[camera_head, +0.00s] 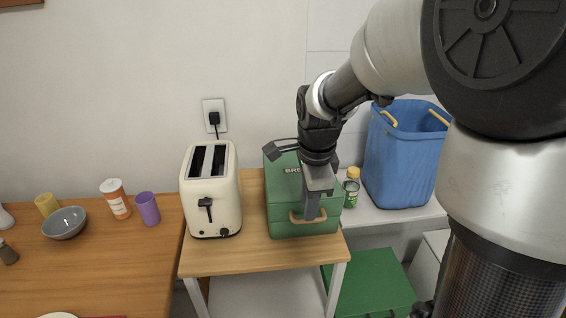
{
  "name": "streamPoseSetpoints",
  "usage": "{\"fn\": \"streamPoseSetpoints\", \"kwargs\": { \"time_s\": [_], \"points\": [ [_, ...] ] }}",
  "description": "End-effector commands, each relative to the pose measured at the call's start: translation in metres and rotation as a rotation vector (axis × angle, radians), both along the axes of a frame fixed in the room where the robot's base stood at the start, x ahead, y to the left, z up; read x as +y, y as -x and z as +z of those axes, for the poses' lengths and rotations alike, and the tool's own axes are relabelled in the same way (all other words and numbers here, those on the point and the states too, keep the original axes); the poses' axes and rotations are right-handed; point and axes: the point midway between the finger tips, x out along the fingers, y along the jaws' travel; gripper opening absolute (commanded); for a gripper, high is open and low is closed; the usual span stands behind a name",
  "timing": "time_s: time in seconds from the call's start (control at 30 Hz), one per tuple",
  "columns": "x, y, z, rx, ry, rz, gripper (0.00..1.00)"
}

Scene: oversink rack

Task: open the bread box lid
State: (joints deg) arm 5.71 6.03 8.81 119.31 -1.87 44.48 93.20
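The green bread box (281,201) stands on a small wooden-topped table, right of the toaster. Its lid (282,167) is down, and part of its lettering shows beside my arm. A tan handle (297,219) is on the front of the box. My gripper (313,212) points down in front of the box, and its fingers overlap the right part of the handle in the picture. I cannot tell whether the fingers touch the handle or how far apart they are. My arm hides part of the lid and the box's front.
A cream toaster (211,194) stands close on the left. A green-labelled jar (351,187) and a blue bin (399,160) stand on the right. The wooden table (120,262) at left holds a bowl (64,223) and a purple cup (147,208). Some bare tabletop (262,258) lies before the box.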

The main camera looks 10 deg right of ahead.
Motion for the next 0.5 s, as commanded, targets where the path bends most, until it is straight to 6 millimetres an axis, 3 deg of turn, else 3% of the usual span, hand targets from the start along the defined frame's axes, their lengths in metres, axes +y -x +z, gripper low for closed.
{"fn": "streamPoseSetpoints", "kwargs": {
  "time_s": [0.03, 0.2, 0.5],
  "points": [
    [0.0, -0.001, -0.013, 0.004, 0.0, -0.001, 0.28],
    [0.0, -0.005, -0.035, 0.002, 0.0, -0.002, 0.28],
    [0.0, -0.008, -0.045, -0.001, 0.0, 0.0, 0.28]
  ]
}}
